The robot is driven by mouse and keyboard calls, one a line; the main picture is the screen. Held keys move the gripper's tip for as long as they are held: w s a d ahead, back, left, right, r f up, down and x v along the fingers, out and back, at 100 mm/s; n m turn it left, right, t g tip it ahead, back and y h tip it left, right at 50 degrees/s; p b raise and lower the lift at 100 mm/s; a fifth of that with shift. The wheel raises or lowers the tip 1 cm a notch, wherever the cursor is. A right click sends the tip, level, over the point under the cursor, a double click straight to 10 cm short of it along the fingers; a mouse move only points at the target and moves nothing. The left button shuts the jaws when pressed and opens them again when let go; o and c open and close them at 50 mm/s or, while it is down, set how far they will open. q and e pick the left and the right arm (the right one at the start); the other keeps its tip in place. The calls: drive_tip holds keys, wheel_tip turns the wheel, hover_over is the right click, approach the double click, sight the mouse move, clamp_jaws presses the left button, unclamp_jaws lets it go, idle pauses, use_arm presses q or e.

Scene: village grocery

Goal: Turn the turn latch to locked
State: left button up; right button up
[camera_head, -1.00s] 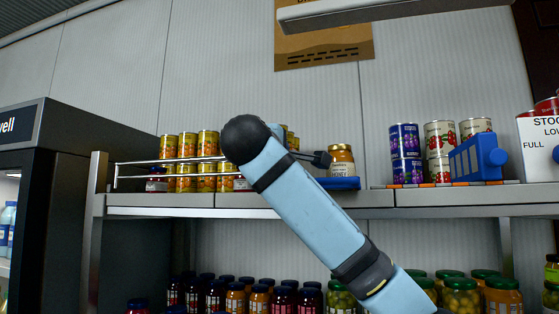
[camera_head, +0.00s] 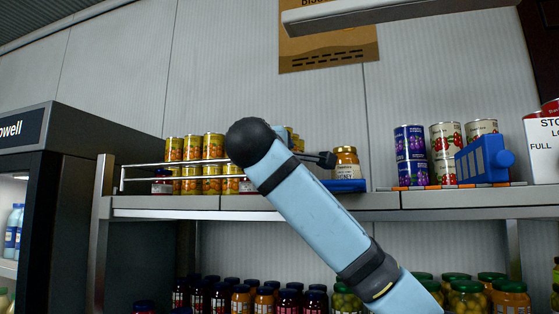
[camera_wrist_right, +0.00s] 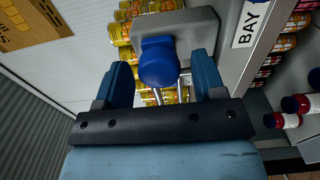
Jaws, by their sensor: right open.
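In the right wrist view, a blue knob (camera_wrist_right: 159,62) stands out from a grey plate (camera_wrist_right: 199,30); this looks like the turn latch. My right gripper (camera_wrist_right: 163,64) is open, with one blue finger on each side of the knob. The knob lies between the fingers, and I cannot tell whether either touches it. No lock marking is readable. In the head view, my pale blue arm covers the area of the latch, so the latch cannot be made out there. My left gripper is not in view.
Yellow cans (camera_head: 190,150) stand behind a wire rail on the shelf (camera_head: 300,208). A honey jar (camera_head: 346,164) stands right of my arm. Further right are stacked cans (camera_head: 410,156) and a blue valve-like object (camera_head: 484,160). Jars (camera_head: 290,300) fill the shelf below.

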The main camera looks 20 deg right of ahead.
drive_tip(key=b+v, duration=0.6)
drive_tip(key=v, duration=0.8)
drive_tip(key=shift+w, duration=0.15)
